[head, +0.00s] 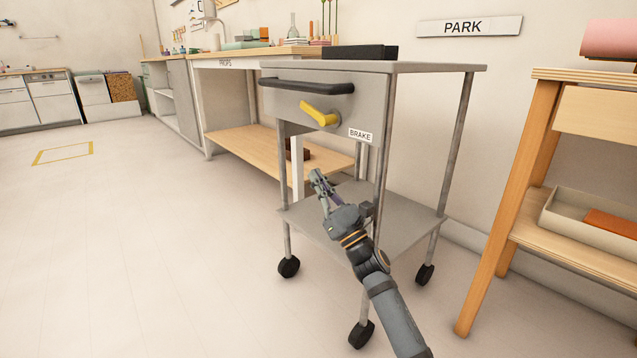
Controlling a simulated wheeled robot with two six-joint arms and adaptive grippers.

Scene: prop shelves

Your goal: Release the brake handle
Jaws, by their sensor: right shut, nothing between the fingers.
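The yellow brake handle (319,113) is on the front panel of a grey metal cart (425,68), below its black push bar (308,87). My right gripper (316,177) is shut and empty. In the picture it is below the handle and apart from it, in front of the cart's lower shelf (400,212). My left gripper is not in view.
A wooden shelf unit (510,220) stands close on the right. A PROPS counter (240,100) is behind the cart on the left. A PARK sign (469,27) is on the wall. The floor on the left is clear, with a yellow marked outline (63,153).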

